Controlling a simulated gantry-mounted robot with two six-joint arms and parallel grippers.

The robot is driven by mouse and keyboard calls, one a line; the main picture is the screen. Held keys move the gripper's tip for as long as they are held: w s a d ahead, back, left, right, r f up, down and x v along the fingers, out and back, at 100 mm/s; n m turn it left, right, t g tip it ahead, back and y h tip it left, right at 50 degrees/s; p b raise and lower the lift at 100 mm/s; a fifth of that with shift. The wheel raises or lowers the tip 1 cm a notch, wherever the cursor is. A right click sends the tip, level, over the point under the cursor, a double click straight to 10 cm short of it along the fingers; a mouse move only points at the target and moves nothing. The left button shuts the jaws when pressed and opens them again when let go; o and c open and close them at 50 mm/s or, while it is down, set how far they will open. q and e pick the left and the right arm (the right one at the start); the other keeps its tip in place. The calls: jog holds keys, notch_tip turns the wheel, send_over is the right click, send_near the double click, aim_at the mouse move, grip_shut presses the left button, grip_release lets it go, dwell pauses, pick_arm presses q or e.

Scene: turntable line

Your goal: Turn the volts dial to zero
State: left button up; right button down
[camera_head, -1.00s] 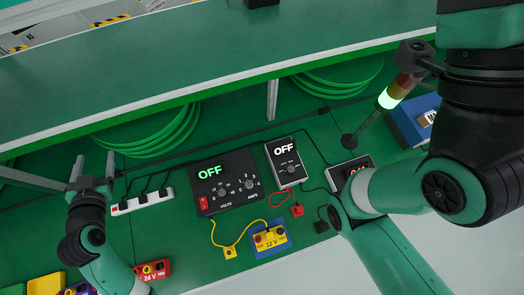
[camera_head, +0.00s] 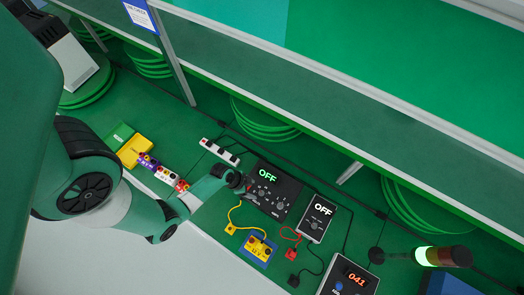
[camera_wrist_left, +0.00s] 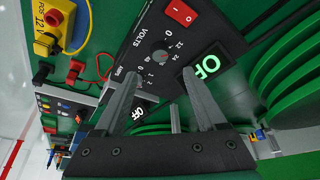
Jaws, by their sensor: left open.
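The black power supply (camera_head: 287,189) has a green OFF display, a red switch and two knobs. Its volts dial (camera_wrist_left: 159,57) is a round grey knob beside the VOLTS label in the left wrist view; its exact pointer setting is too small to tell. My left gripper (camera_head: 243,187) is at the left edge of this box in the head view. In the left wrist view, its two fingers (camera_wrist_left: 160,78) are spread apart and empty, with the volts dial showing between and beyond their tips. One finger hides part of the AMPS side. My right gripper is out of view.
A white power strip (camera_head: 220,151) lies behind the gripper. A meter reading OFF (camera_head: 317,220), a yellow 12 V block (camera_head: 259,248) with leads, and a box reading 041 (camera_head: 347,279) stand nearby. A signal lamp (camera_head: 440,256) is at right; a shelf runs behind.

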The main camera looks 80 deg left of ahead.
aim_at(261, 193)
pick_arm(q)
jog(key=b+x, duration=0.4)
jog(key=x, duration=0.5)
jog(key=shift+w+f, duration=0.1)
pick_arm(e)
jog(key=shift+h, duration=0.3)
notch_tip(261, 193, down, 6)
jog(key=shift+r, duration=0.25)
pick_arm(q)
grip_shut()
